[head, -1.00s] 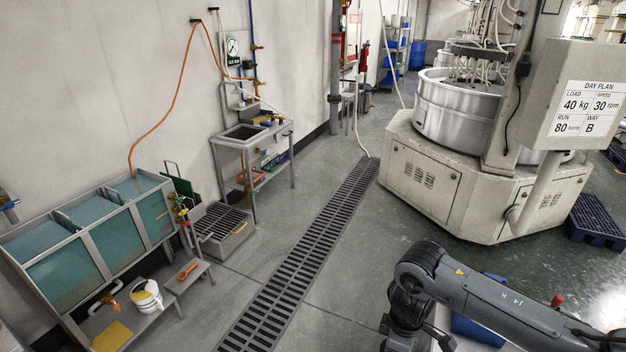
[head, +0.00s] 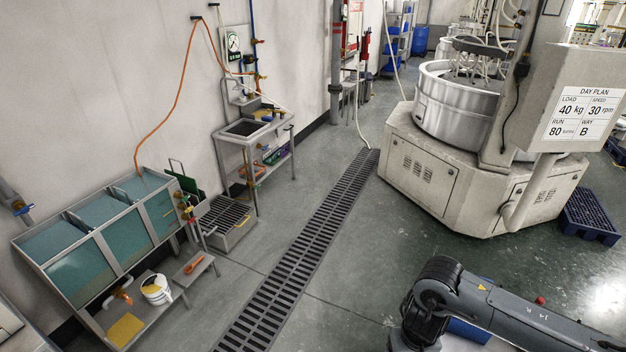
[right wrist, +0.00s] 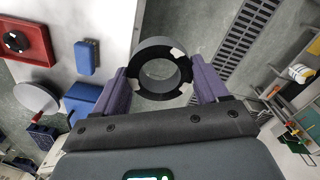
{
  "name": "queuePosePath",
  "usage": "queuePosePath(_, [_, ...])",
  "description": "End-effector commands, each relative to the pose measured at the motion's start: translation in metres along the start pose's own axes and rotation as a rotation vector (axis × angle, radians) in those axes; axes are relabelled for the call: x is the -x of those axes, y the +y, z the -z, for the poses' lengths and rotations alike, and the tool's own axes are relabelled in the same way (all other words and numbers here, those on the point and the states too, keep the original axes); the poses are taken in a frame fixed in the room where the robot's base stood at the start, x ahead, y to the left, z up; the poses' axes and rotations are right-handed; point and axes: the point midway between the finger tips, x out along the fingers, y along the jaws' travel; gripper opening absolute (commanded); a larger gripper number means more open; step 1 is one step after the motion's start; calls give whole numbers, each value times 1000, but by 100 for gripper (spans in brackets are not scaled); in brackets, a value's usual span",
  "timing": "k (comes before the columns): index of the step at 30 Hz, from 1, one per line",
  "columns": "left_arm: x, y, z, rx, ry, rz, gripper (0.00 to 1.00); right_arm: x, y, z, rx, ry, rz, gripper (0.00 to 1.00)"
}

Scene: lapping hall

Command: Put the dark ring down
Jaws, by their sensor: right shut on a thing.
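In the right wrist view, a dark ring (right wrist: 140,67) with a wide central hole and a few pale patches is held between the two purple fingers of my right gripper (right wrist: 158,84). The fingers touch it on opposite sides. Floor and a pale surface show around and through it. My right arm shows at the lower right of the head view, but its gripper and the ring are out of that frame. My left gripper is not in any view.
In the right wrist view, a pale table top (right wrist: 112,22) carries a red tray (right wrist: 22,38) with a dark round part in it and a blue block (right wrist: 87,57). A slotted floor drain (head: 300,265) runs past a large lapping machine (head: 450,165). Tanks (head: 110,235) stand at the left.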

Motion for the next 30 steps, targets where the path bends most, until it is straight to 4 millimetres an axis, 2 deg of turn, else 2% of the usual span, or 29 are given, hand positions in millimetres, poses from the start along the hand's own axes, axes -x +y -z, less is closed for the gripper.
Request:
queuePosePath(1, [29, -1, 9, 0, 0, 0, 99, 28, 1, -6, 0, -1, 0, 37])
queuePosePath(3, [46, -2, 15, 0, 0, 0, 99, 43, 1, -14, 1, -1, 1, 37])
queuePosePath(9, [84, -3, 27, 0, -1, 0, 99, 78, 1, -31, 1, 1, 2, 37])
queuePosePath(12, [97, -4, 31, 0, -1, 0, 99, 90, 1, -38, -1, 1, 3, 37])
queuePosePath(18, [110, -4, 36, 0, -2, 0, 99, 103, 0, -45, 0, 3, 5, 37])
queuePosePath(23, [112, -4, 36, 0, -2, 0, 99, 105, 0, -47, 14, 4, 5, 37])
queuePosePath(26, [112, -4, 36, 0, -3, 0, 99, 104, 0, -48, 63, 4, 5, 37])
queuePosePath(30, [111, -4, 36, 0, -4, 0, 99, 104, 0, -49, 217, 4, 5, 37])
